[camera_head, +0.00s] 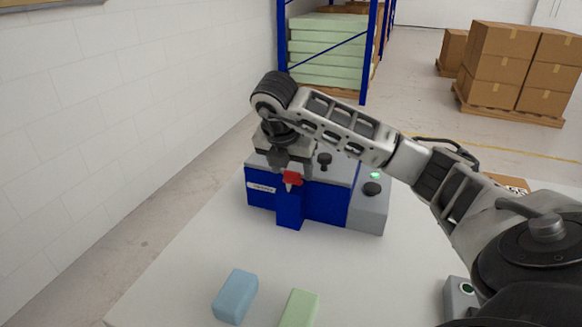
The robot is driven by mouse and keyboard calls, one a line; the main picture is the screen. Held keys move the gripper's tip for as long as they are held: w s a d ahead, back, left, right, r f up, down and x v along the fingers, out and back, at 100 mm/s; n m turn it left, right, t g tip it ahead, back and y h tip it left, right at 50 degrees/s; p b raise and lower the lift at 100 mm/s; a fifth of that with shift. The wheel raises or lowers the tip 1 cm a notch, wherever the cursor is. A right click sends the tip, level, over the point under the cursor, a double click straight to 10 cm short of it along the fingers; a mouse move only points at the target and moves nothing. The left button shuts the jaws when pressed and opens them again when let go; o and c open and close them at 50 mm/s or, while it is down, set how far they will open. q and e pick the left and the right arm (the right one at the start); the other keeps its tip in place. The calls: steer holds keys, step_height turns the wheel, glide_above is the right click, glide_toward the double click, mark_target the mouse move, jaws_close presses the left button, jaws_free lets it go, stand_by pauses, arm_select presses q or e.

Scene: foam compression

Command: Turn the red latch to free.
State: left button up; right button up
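The red latch (292,178) is on the upper front of the blue machine (325,203), above a blue block that juts forward. My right gripper (291,172) reaches down over the front of the machine, with its fingers at or just behind the latch. The view does not show clearly whether the fingers touch the latch, and the finger gap is hard to make out. My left gripper is not in the picture.
A grey control box (370,212) with a black knob and a green light adjoins the machine. A blue foam block (235,296) and a green foam block (299,309) lie on the white table (190,265). A small grey button box (459,298) stands at right. The table's left side is clear.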

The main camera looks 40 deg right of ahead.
steer(key=shift+a+r, duration=0.15)
steer(key=shift+r, duration=0.2)
arm_select(q)
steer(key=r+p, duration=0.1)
steer(key=p, duration=0.2)
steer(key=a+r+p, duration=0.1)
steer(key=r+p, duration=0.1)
steer(key=p, duration=0.1)
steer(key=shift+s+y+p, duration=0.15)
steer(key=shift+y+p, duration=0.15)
steer(key=shift+p, duration=0.05)
arm_select(e)
steer(key=v, duration=1.5)
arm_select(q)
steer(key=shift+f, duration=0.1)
arm_select(e)
steer(key=shift+s, duration=0.1)
